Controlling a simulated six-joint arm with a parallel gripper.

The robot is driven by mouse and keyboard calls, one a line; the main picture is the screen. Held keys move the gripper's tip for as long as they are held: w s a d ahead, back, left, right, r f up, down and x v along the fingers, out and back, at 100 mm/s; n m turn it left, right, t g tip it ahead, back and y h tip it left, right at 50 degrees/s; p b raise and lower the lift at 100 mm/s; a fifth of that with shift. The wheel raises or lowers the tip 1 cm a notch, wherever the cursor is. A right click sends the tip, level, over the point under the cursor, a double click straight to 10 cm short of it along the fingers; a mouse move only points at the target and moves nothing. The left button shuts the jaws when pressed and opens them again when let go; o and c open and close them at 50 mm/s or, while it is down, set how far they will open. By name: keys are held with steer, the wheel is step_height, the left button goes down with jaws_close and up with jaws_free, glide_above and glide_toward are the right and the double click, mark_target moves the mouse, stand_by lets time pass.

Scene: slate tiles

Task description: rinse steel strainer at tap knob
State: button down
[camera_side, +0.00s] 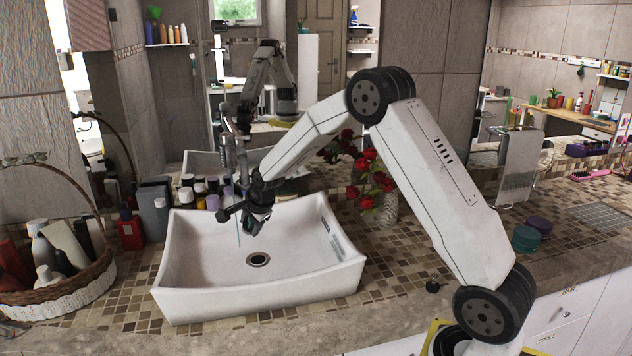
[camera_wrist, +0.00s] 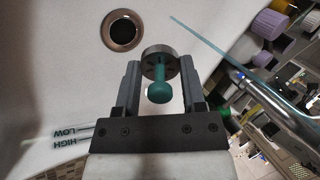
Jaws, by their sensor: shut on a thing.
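The steel strainer (camera_wrist: 148,64) is a small round metal disc with a teal knobbed handle (camera_wrist: 159,92). My gripper (camera_wrist: 158,76) is shut on it, with one finger on each side, in the wrist view. In the side view my gripper (camera_side: 250,222) hangs over the left back part of the white sink, above the basin floor. The strainer is too small to make out there. The chrome tap (camera_side: 229,150) stands behind the sink, partly beside my wrist. A thin bluish water stream (camera_side: 238,232) falls into the basin. In the wrist view the stream (camera_wrist: 205,41) passes right of the strainer, apart from it in the picture. I cannot make out the tap's knob.
The white sink (camera_side: 185,290) has a round drain (camera_side: 258,260). LOW and HIGH labels (camera_wrist: 66,137) show on the basin. Several bottles (camera_side: 155,210) stand behind left, a wicker basket (camera_side: 75,300) at far left. Red flowers in a vase (camera_side: 388,208) stand behind my arm.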

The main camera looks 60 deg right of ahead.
steer(key=s+a+r, duration=0.1)
steer(key=s+r, duration=0.3)
steer(key=shift+s, duration=0.35)
stand_by(0.3)
steer(key=shift+s+a+f+n, duration=0.1)
steer(key=shift+s+f+n, duration=0.1)
steer(key=shift+f+n, duration=0.1)
stand_by(0.6)
steer(key=s+a+f+n+g+y, duration=0.1)
steer(key=s+a+n+g+y, duration=0.4)
steer(key=n, duration=1.4)
steer(key=shift+s+a+y, duration=0.65)
steer(key=shift+s+y, duration=0.2)
steer(key=shift+y, duration=0.25)
steer(key=shift+f, duration=0.1)
